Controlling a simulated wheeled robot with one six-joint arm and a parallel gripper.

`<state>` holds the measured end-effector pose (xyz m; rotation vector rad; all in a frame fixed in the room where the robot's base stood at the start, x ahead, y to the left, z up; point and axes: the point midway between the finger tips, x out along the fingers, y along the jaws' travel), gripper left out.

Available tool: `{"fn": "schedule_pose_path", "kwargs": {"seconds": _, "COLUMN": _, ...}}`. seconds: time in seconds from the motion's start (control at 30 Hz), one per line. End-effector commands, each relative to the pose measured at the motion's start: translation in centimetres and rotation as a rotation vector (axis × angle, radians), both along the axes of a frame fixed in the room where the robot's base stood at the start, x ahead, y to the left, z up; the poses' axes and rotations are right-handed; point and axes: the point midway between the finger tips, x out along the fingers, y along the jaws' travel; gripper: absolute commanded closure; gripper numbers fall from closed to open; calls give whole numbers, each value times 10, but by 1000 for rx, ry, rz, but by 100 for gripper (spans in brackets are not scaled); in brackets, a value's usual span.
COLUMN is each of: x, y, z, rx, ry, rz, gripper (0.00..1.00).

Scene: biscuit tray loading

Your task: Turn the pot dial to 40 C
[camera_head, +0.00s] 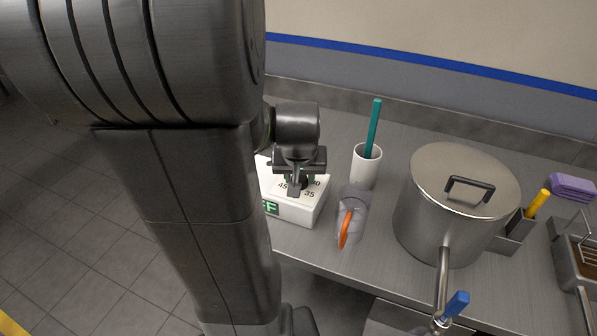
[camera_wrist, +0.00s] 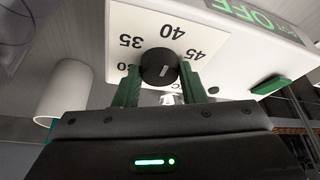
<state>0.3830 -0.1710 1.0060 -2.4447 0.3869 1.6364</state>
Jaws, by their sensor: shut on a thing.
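The black dial (camera_wrist: 157,66) sits on top of a white box (camera_wrist: 118,22) with the marks 30, 35, 40 and 45 around it. A pale mark shows on the dial; I cannot tell exactly which number it points at. A green OFF display (camera_wrist: 250,12) is on the box's side. My gripper (camera_wrist: 160,76) is shut on the dial, one green finger on each side. In the head view my gripper (camera_head: 297,184) comes down onto the white box (camera_head: 303,212) and hides most of the dial.
A white cup (camera_head: 366,168) with a teal stick stands behind right of the box. A grey holder with an orange handle (camera_head: 346,228) is close on its right. A lidded steel pot (camera_head: 420,222) stands further right, near a purple block (camera_head: 573,186). The counter's front edge is close.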

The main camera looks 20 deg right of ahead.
Motion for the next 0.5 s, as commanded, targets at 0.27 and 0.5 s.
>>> {"fn": "schedule_pose_path", "kwargs": {"seconds": 0.27, "x": 1, "y": 0, "z": 0, "rx": -1, "ry": -3, "rz": 14, "gripper": 86}}
{"fn": "schedule_pose_path", "kwargs": {"seconds": 0.5, "x": 0, "y": 0, "z": 0, "rx": -1, "ry": -3, "rz": 14, "gripper": 41}}
